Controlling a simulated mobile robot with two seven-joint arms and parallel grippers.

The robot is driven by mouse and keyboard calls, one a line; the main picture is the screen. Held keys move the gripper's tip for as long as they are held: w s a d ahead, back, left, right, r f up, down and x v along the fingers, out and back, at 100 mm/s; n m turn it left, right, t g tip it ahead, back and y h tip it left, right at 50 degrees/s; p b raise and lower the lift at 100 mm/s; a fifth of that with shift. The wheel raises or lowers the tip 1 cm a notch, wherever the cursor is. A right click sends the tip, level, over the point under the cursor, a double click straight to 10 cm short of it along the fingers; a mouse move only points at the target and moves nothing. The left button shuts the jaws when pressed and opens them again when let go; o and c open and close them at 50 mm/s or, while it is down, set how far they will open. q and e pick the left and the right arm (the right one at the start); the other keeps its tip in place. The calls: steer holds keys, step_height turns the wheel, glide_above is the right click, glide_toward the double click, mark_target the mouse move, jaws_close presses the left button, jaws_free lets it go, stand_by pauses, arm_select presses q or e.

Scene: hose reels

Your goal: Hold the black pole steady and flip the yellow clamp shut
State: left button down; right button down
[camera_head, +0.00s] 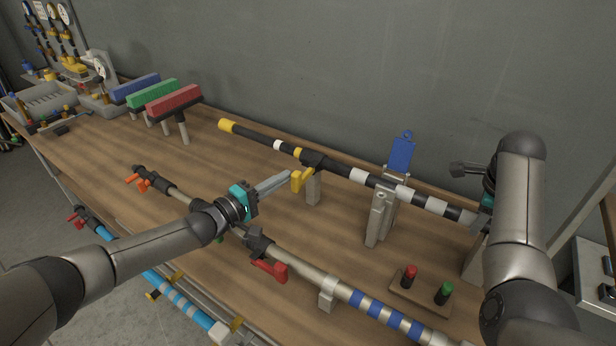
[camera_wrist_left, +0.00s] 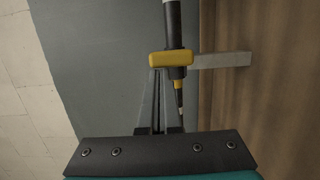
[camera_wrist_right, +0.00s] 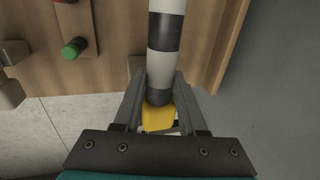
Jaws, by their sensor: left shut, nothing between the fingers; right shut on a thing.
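The black pole (camera_head: 340,171) with white bands lies along the back of the bench on grey supports. The yellow clamp (camera_head: 300,180) hangs at a black joint on it; in the left wrist view the yellow clamp (camera_wrist_left: 171,59) shows just beyond the fingertips. My left gripper (camera_head: 288,176) is shut and empty, its tips close beside the clamp; I cannot tell if they touch. My right gripper (camera_wrist_right: 158,95) is shut on the pole's right end, around a dark band by a yellow end piece (camera_wrist_right: 158,117). My right arm partly hides that end in the head view.
A tan pole with blue bands (camera_head: 376,312) and a red lever (camera_head: 270,269) lies in front. A blue tag (camera_head: 401,154) stands behind the pole. A board with red and green knobs (camera_head: 424,294) is at front right. Blue, green and red brushes (camera_head: 174,101) stand back left.

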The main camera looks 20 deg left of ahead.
arm_select(q)
steer(key=d, duration=1.1)
steer(key=shift+w, duration=0.25)
steer(key=s+d, duration=0.7)
steer(key=s, duration=0.2)
steer(key=shift+d, duration=0.15)
stand_by(0.4)
steer(key=shift+s, duration=0.1)
